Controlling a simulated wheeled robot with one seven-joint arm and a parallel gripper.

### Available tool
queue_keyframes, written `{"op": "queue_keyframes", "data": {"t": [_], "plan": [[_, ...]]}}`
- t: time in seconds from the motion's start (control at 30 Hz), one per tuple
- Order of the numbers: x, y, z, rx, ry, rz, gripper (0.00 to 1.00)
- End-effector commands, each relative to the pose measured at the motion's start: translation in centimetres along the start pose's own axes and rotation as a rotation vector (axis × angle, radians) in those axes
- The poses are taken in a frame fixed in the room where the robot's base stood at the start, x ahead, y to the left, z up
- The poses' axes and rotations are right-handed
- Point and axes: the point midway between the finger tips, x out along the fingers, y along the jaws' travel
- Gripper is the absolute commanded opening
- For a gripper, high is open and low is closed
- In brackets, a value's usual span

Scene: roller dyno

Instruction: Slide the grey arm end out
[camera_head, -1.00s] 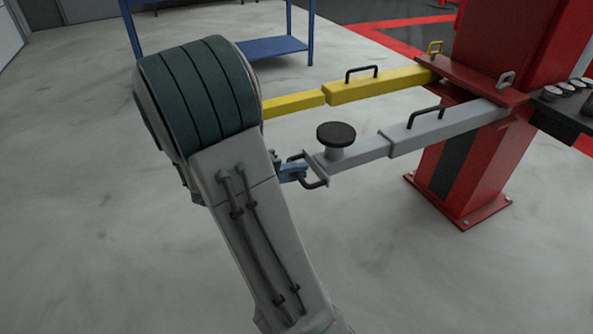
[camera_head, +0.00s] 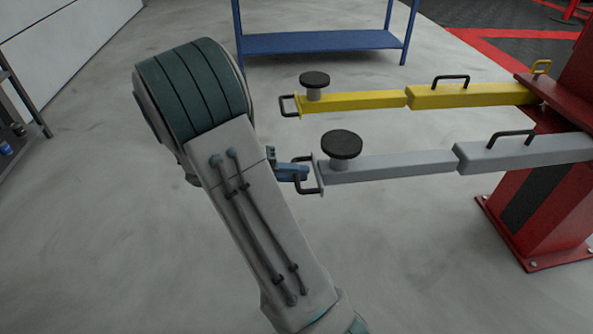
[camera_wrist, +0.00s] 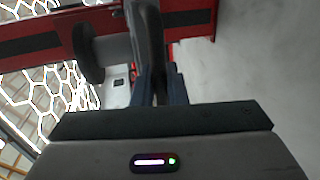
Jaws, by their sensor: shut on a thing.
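The grey arm end (camera_head: 395,167) reaches left out of its thicker grey sleeve (camera_head: 515,154), a long length of it showing. It carries a round black pad (camera_head: 342,144) and a dark loop handle (camera_head: 308,189) at its left tip. My gripper (camera_head: 301,173), with blue fingers, is shut on that handle. In the wrist view the fingers (camera_wrist: 160,88) close around the dark handle bar (camera_wrist: 149,45), and the pad (camera_wrist: 88,53) shows to its left. My arm hides nothing of the grey arm end in the head view.
A yellow arm (camera_head: 365,101) with its own black pad (camera_head: 314,79) runs parallel behind the grey one. Both join a red column (camera_head: 541,215) at right. A blue bench (camera_head: 320,42) stands behind. The floor to the left is clear up to a dark shelf (camera_head: 18,105).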

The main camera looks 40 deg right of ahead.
Motion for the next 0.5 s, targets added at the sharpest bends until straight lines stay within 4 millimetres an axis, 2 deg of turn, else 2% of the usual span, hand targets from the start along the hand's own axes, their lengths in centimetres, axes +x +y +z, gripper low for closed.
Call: {"op": "queue_keyframes", "data": {"t": [0.3, 0.33, 0.37, 0.4, 0.5], "plan": [[-0.06, -0.03, 0.01, 0.001, -0.002, -0.001, 0.00], [-0.07, -0.03, 0.02, 0.001, -0.002, 0.000, 0.18], [-0.07, -0.03, 0.02, 0.001, -0.002, 0.000, 0.26], [-0.09, -0.04, 0.02, 0.001, -0.001, 0.000, 0.30], [-0.14, -0.04, 0.01, 0.000, 0.001, 0.000, 0.30]]}}
